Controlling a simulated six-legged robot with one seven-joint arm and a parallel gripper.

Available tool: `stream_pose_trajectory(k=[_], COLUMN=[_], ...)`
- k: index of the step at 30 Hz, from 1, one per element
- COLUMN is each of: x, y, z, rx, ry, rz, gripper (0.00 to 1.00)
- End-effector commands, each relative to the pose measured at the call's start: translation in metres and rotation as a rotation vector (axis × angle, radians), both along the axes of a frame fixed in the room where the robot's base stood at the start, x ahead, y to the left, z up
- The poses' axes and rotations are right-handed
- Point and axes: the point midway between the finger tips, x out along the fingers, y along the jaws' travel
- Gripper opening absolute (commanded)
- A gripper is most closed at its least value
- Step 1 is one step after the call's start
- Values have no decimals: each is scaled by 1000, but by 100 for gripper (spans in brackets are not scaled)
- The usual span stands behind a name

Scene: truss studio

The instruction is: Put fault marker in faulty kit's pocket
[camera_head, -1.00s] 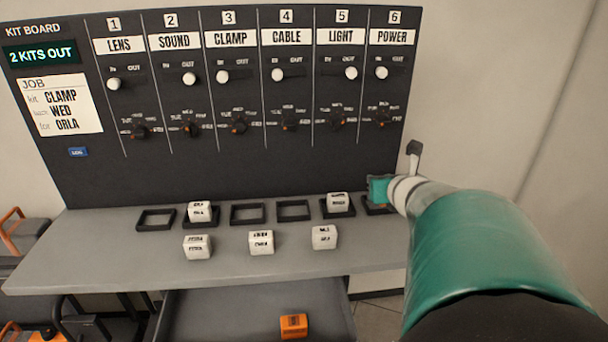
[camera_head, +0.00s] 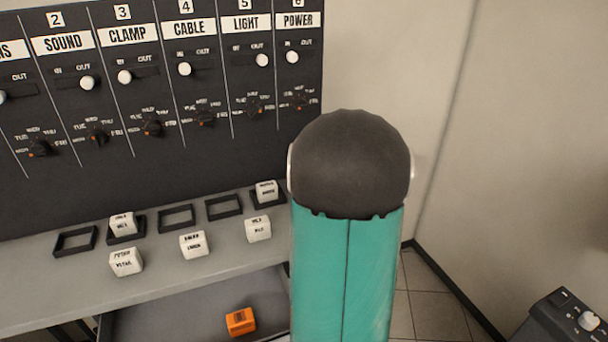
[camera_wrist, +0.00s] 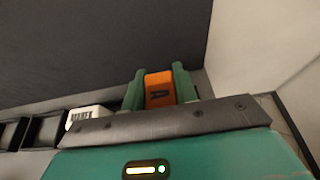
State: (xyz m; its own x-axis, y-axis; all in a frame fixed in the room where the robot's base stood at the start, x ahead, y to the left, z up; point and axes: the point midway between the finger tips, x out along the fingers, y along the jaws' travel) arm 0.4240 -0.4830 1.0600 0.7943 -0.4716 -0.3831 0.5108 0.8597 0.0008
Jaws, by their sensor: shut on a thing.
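My gripper (camera_wrist: 158,86) is shut on an orange block (camera_wrist: 159,92) with a dark mark on its face, which looks like a fault marker. In the head view, my arm hides the gripper. The wrist view puts it at the shelf's right end, just right of a pocket holding a white block (camera_wrist: 88,115). Whether the orange block touches a pocket cannot be told. Black-framed pockets line the shelf, including an empty one under CABLE (camera_head: 224,206). White blocks sit in the second pocket (camera_head: 122,223) and the fifth (camera_head: 266,188). The sixth is hidden by my arm.
Several white blocks stand loose on the shelf front, one at the left (camera_head: 126,262). Another orange block (camera_head: 240,321) lies in the open drawer (camera_head: 180,318) below. The dark kit board (camera_head: 150,180) rises behind the shelf. A pale wall (camera_head: 450,120) is at right.

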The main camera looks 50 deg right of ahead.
Motion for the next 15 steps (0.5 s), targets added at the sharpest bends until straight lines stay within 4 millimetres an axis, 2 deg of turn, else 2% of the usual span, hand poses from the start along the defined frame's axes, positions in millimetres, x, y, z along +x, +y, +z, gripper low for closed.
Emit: stream_pose_trajectory(k=[4, 9, 15], x=[5, 4, 4], y=[-7, -5, -5], z=[-11, -36, -38], rx=[1, 4, -1], ry=[0, 0, 0], rz=[0, 0, 0], gripper=[6, 6, 6])
